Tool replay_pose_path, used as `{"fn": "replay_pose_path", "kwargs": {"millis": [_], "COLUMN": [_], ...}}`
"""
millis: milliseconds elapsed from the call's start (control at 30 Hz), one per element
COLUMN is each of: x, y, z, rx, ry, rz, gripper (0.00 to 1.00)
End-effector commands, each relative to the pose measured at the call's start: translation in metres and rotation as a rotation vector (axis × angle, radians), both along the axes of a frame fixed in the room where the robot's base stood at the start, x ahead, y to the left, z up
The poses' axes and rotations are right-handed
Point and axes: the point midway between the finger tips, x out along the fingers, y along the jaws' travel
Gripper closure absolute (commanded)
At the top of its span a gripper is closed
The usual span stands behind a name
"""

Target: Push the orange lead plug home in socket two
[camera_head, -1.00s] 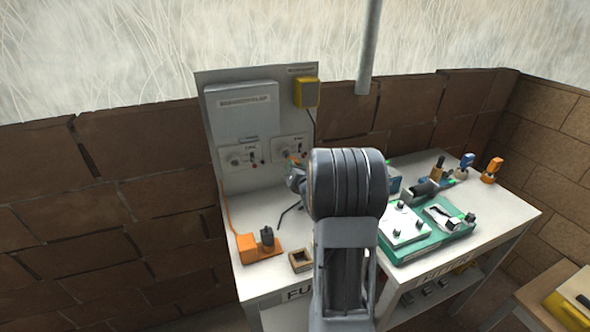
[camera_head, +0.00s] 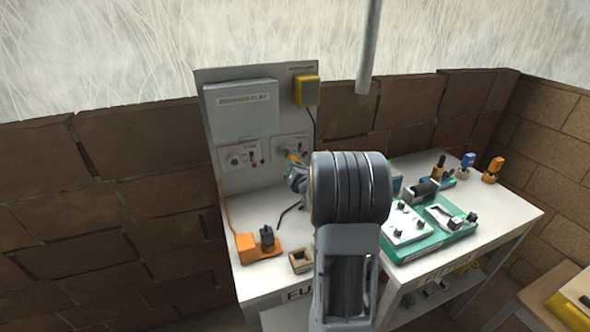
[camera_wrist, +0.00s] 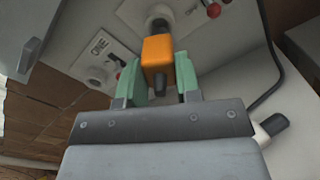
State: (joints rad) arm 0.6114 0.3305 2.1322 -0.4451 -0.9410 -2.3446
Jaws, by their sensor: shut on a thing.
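The orange plug (camera_wrist: 157,52) sits between the two green fingers of my gripper (camera_wrist: 159,80) in the wrist view. My gripper is shut on it. The plug's far end points at the grey round socket (camera_wrist: 161,22) on the right-hand plate and overlaps it in the picture; I cannot tell how deep it sits. In the head view my gripper (camera_head: 295,164) is at the right socket plate (camera_head: 287,143) on the grey panel, and the arm partly hides it. The other socket (camera_head: 238,158) is on the left plate, with nothing in it.
A yellow box (camera_head: 307,91) with a black cable hangs on the panel, right of the grey cabinet (camera_head: 241,112). An orange block with a black plug (camera_head: 266,238) stands on the bench. A green tray (camera_head: 425,240) of parts lies on the right.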

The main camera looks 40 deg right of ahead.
Motion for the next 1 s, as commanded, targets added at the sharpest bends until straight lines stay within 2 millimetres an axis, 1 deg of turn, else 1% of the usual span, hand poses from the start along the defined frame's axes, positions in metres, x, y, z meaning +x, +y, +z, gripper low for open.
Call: {"fn": "replay_pose_path", "kwargs": {"millis": [467,1000], "x": [0.001,0.012], "y": [0.0,-0.003], "z": [0.0,-0.001], "rx": [0.0,0.0], "ry": [0.0,0.0], "rz": [0.0,0.0], "gripper": [0.99,0.99]}}
